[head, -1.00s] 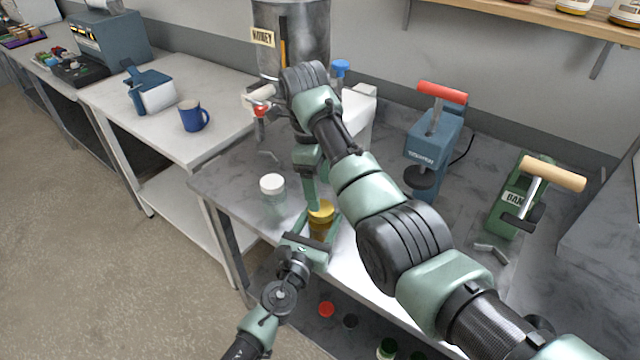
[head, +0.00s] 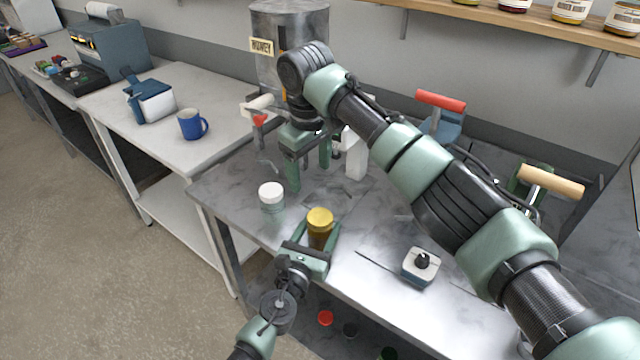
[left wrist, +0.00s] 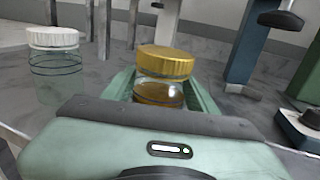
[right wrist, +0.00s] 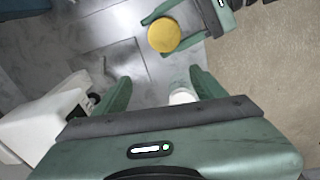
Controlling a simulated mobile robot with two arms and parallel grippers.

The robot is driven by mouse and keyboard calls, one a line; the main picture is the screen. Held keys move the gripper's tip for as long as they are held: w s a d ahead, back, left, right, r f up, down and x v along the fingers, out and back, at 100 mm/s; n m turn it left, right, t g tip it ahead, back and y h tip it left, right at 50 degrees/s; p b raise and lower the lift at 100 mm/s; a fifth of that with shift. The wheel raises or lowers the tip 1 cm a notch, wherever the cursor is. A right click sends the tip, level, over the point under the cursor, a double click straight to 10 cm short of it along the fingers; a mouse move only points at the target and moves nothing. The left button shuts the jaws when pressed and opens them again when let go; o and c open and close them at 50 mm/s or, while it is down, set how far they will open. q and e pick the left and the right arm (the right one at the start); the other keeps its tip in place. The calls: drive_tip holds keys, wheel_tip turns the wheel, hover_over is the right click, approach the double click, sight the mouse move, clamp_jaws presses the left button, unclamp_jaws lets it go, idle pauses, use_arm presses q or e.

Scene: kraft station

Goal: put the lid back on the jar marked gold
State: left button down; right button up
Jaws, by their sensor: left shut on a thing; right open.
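A glass jar (head: 319,238) with amber contents stands on the grey table near its front edge. The gold lid (head: 320,216) sits on its mouth and looks level; it also shows in the left wrist view (left wrist: 165,61) and from above in the right wrist view (right wrist: 164,36). I see no marking on the jar. My left gripper (head: 318,246) is shut around the jar's body below the lid. My right gripper (head: 308,166) is open and empty, above the table behind the jar, apart from the lid.
A clear jar with a white lid (head: 271,191) stands left of the gold-lidded jar. The honey tank (head: 295,40) stands at the back. A small blue-and-white device (head: 420,268) sits to the right. Presses with red and wooden handles stand behind my right arm.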

sight(320, 216)
drive_tip(key=n, duration=0.5)
drive_tip(key=s+d+f+n+g, duration=0.1)
drive_tip(key=n, duration=0.4)
drive_tip(key=s+d+f+n, duration=0.1)
drive_tip(key=n, duration=0.4)
drive_tip(key=shift+s, duration=0.25)
drive_tip(key=shift+f, duration=4.05)
